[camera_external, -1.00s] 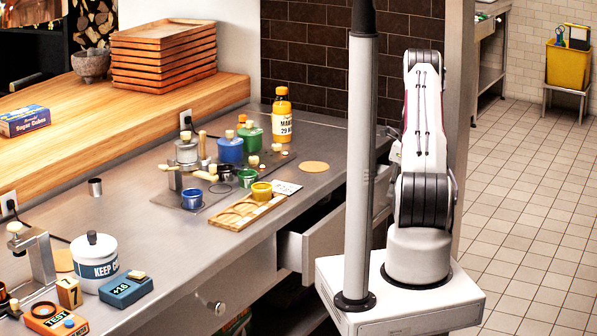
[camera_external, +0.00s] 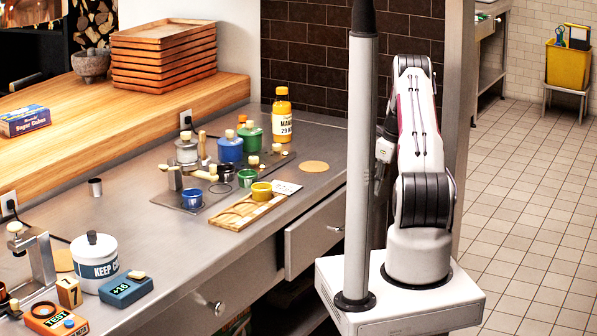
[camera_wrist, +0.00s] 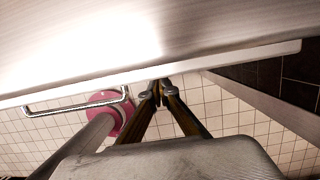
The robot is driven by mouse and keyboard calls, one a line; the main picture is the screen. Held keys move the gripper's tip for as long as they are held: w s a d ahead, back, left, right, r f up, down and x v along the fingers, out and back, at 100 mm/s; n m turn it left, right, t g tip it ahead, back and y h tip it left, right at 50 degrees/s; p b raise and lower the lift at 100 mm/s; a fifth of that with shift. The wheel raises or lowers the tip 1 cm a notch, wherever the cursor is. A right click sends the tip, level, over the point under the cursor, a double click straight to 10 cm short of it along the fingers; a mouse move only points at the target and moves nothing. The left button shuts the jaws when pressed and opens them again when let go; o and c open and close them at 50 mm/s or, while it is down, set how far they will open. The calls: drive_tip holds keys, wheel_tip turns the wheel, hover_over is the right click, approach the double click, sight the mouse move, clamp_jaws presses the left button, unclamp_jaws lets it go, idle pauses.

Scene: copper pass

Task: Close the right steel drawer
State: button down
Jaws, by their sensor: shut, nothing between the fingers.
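The handle also shows in the wrist view (camera_wrist: 76,103), left of my fingers. My gripper (camera_wrist: 160,93) is shut and empty, its fingertips beside the pale steel edge; contact cannot be told. In the external view my gripper (camera_external: 379,188) is partly hidden between the pole and my arm.
The left drawer with a knob (camera_external: 212,306) is lower left. The counter holds a wooden tray (camera_external: 240,212), several pots and a yellow bottle (camera_external: 282,115). A grey pole (camera_external: 360,150) stands near my arm. Tiled floor (camera_external: 530,200) is open at right.

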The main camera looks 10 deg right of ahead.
drive_tip(key=s+d+r, duration=0.2)
drive_tip(key=r, duration=0.3)
drive_tip(key=s+d+r, duration=0.2)
drive_tip(key=r, duration=0.2)
drive_tip(key=shift+s+d+r, duration=0.25)
drive_tip(key=shift+r, duration=0.1)
idle(0.4)
drive_tip(key=s+a+t+y, duration=0.1)
drive_tip(key=s+a, duration=0.5)
drive_tip(key=a, duration=0.3)
drive_tip(key=shift+s+a, duration=0.25)
drive_tip(key=shift+a, duration=0.05)
